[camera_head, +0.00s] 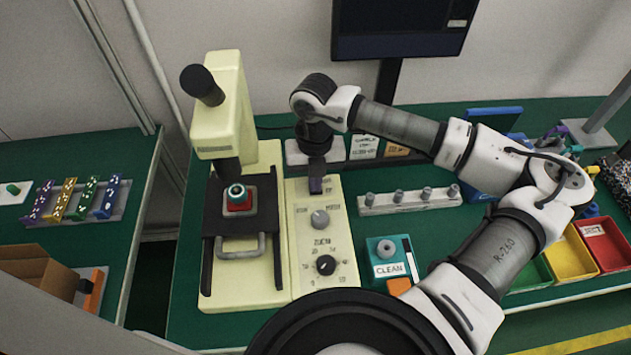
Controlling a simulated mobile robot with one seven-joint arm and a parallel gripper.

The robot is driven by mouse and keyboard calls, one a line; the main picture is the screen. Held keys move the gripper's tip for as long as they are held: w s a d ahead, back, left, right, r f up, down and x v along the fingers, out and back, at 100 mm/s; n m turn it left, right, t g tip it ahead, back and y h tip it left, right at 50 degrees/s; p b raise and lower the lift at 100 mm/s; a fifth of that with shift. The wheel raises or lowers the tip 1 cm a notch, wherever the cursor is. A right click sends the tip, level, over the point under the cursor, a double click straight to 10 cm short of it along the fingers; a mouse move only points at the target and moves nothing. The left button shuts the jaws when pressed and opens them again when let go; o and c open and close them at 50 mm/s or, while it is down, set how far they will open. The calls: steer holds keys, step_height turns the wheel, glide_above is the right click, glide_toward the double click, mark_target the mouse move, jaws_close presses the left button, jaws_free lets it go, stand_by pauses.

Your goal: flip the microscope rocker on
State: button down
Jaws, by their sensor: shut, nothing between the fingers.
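The cream microscope (226,125) stands on the green bench at the left, with a dark stage (213,222) holding a red and teal part (240,197) under its lens. Its control panel (338,273) lies to the right of the stage, with a grey knob (320,218) and a black knob (326,265). A small dark rocker (316,184) sits near the top of the panel. Which way it is tipped I cannot tell. My gripper (316,163) points down at the rocker from above, shut and empty. Its tips look close to the rocker; contact is unclear.
A rail with several grey pegs (410,199) lies right of the panel. A teal CLEAN holder (391,258) stands in front of it. Red (606,243) and yellow (570,257) bins are at the right. A monitor (401,29) hangs behind.

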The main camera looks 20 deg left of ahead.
steer(key=shift+s+d, duration=0.1)
steer(key=shift+s, duration=0.05)
steer(key=shift+f, duration=0.15)
steer(key=shift+w, duration=0.2)
steer(key=shift+w+a, duration=0.4)
steer(key=shift+w, duration=0.25)
steer(key=shift+r, duration=0.2)
steer(key=shift+w+r, duration=0.15)
steer(key=shift+r, duration=0.35)
step_height(320, 180, up, 13)
steer(key=w+b, duration=0.1)
steer(key=shift+w+a, duration=0.15)
steer(key=shift+a, duration=0.15)
